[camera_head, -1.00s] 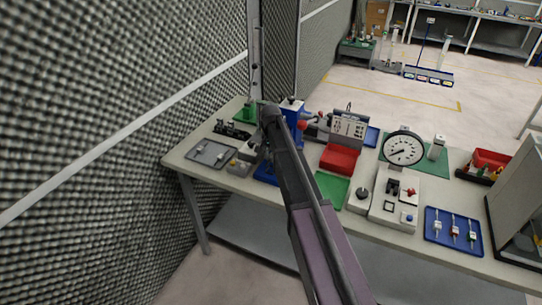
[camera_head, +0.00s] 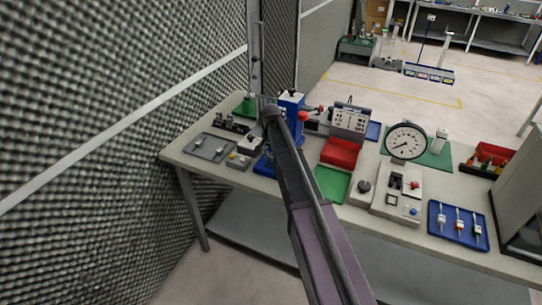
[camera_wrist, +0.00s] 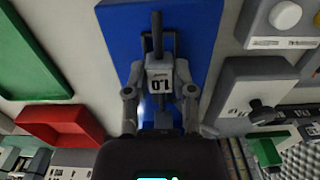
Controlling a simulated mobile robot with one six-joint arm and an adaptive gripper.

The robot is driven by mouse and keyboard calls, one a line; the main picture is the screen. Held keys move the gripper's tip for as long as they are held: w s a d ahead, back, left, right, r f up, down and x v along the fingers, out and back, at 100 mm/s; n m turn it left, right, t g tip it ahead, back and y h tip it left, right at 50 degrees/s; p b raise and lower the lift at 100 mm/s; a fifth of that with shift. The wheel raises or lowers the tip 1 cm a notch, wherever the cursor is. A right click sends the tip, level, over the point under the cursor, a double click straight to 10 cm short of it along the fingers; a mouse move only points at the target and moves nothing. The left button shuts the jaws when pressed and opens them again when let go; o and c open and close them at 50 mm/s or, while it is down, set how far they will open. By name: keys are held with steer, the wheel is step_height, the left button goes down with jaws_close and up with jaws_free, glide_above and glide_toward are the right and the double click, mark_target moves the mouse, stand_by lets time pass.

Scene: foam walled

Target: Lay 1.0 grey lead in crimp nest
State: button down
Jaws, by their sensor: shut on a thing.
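My gripper (camera_wrist: 160,88) is shut on the grey lead (camera_wrist: 159,76), whose pale block carries a printed tag that reads upside down as 1.0. A dark grey stem of the lead points up in the wrist view. Below it lies the blue base of the crimp press (camera_wrist: 205,22), with a dark part right behind the lead that may be the crimp nest. I cannot tell whether the lead touches it. In the head view the blue press (camera_head: 291,104) stands just behind my arm, which hides the gripper, the lead and the nest.
A grey tray (camera_head: 207,147) with small parts lies left of the press, with a button box (camera_head: 238,161) between. Green (camera_head: 332,185) and red (camera_head: 340,153) trays lie right. A dial gauge (camera_head: 405,140) and a blue tray of leads (camera_head: 458,224) stand further right.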

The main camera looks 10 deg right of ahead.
steer(key=shift+f, duration=0.45)
steer(key=shift+f+b, duration=0.65)
steer(key=shift+b, duration=0.2)
stand_by(0.4)
steer(key=shift+c, duration=1.9)
jaws_free()
steer(key=shift+r, duration=0.15)
